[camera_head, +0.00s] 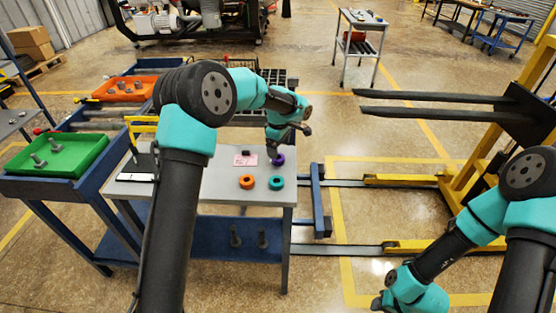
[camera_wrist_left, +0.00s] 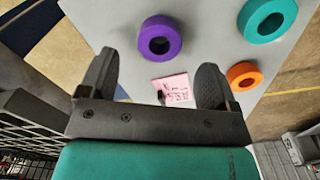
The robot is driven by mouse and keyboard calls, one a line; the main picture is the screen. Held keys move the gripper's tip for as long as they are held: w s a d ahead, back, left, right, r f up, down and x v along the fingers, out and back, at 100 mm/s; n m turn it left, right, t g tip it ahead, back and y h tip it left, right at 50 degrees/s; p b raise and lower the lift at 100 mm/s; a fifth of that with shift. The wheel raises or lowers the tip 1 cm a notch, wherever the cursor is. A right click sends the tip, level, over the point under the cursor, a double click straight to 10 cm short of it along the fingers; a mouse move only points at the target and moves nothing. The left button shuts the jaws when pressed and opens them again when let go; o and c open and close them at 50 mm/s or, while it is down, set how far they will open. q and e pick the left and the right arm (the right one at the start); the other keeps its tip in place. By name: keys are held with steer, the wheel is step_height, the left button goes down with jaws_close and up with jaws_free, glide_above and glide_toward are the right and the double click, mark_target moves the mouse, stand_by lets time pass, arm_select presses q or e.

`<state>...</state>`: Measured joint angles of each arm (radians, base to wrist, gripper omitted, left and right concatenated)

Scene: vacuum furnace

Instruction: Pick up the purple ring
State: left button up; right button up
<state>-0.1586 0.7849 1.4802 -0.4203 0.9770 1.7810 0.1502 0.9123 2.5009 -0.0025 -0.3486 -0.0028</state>
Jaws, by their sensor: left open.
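The purple ring (camera_head: 279,161) lies flat on the grey table top, partly hidden by my left gripper (camera_head: 292,134) in the head view. In the left wrist view the whole purple ring (camera_wrist_left: 176,42) shows beyond the fingertips. My left gripper (camera_wrist_left: 155,70) is open and empty, its fingers spread wide. The ring is apart from both fingers and lies roughly in line with the gap between them. My right arm's end (camera_head: 385,300) is low at the right, away from the table; its finger state is unclear.
An orange ring (camera_head: 247,182) and a teal ring (camera_head: 277,182) lie near the purple one. A pink note (camera_head: 241,161) lies left of it. A green tray (camera_head: 60,160) with bolts stands at the left.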

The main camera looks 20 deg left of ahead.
arm_select(q)
steer(key=shift+a+f, duration=0.1)
steer(key=shift+f, duration=2.45)
steer(key=c, duration=1.2)
